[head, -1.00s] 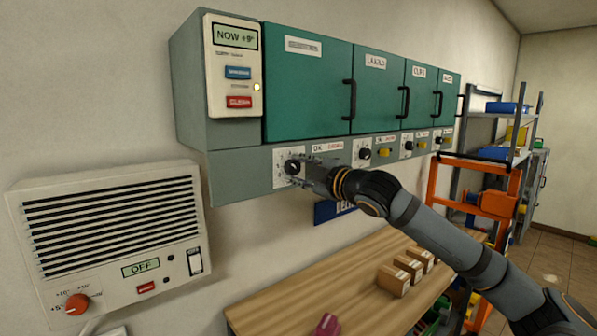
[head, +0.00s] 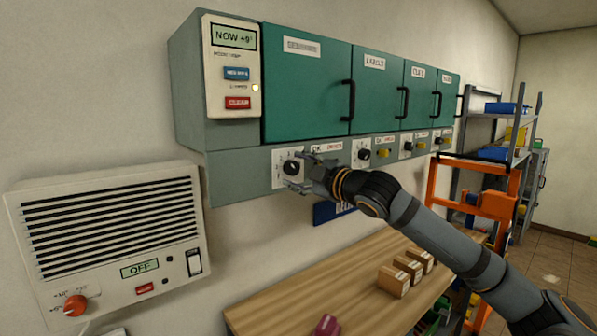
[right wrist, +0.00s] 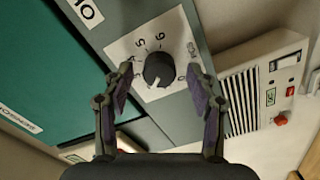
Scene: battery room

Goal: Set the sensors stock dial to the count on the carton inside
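The dial (head: 292,167) is a black knob on a white numbered plate, under the leftmost green door (head: 305,90). That door is shut and hides any carton inside. In the right wrist view the knob (right wrist: 158,68) has a white mark at its lower edge; which number it marks I cannot tell. The sign on the green door there seems to read SENSORS, upside down. My right gripper (head: 303,172) is at the dial plate. In the right wrist view its fingers (right wrist: 163,90) are spread either side of the knob, with gaps. My left gripper is not in view.
Several more shut green doors with black handles and dials run to the right. A control panel (head: 232,68) reads NOW +9°. A wall heater (head: 110,240) reading OFF hangs lower left. Below, a wooden bench (head: 290,300) carries small cartons (head: 393,280). An orange frame (head: 470,185) stands right.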

